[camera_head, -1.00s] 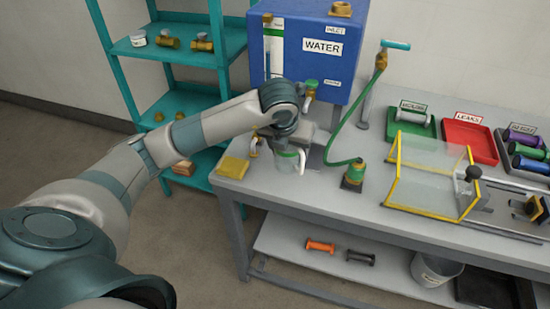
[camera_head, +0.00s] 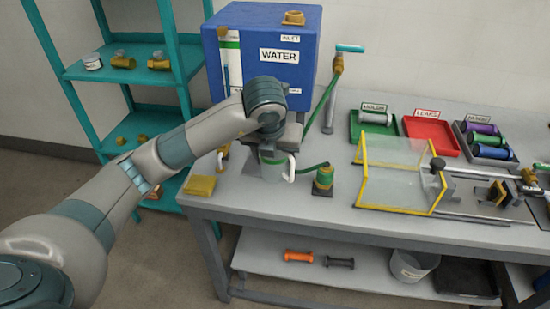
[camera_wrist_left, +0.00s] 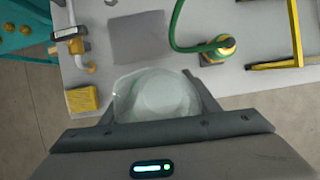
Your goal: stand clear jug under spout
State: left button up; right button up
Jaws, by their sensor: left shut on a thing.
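My left gripper (camera_wrist_left: 155,105) is shut on the clear jug (camera_wrist_left: 150,88), which lies between its fingers in the wrist view. In the head view the jug (camera_head: 270,171) shows below the gripper near the bench's front edge, with a pale handle (camera_head: 291,168) on its right. I cannot tell whether its base touches the bench. The blue water tank (camera_head: 268,45) stands behind; my arm hides its lower front, so no spout shows clearly there. A pipe with a brass valve (camera_wrist_left: 76,46) is beyond and left of the jug in the wrist view. My right gripper is not in view.
A yellow block (camera_head: 200,186) lies left of the jug. A green and brass fitting (camera_head: 323,179) with a green hose stands close on the right. A clear guard with yellow edges (camera_head: 405,177) and trays (camera_head: 432,136) are farther right. A dark grey square patch (camera_wrist_left: 140,38) lies beyond the jug.

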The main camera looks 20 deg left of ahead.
aim_at(278, 173)
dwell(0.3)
pick_arm(q)
jog(key=m, duration=0.1)
jog(key=s+m+h, duration=0.1)
jog(key=m, duration=0.1)
jog(key=d+f+m+h, duration=0.1)
jog(key=shift+s+m, duration=0.2)
jog(key=shift+m, duration=0.2)
jog(key=m, duration=0.1)
jog(key=s+m+h, duration=0.1)
jog(key=m, duration=0.1)
jog(key=d+m, duration=0.1)
jog(key=shift+s+f+g+h, duration=0.2)
jog(key=shift+f+g+h, duration=0.1)
jog(key=shift+g, duration=0.1)
jog(key=s+d+m+g+y, duration=0.1)
jog(key=s+m+g, duration=0.3)
jog(key=m, duration=1)
jog(key=s+d+m+g+y, duration=0.1)
jog(key=s+m+g, duration=0.3)
jog(key=m, duration=1.1)
jog(key=s, duration=0.3)
jog(key=shift+f+m+y, duration=0.2)
jog(key=shift+m+y, duration=0.1)
jog(key=shift+s+d+f, duration=0.1)
dwell(0.9)
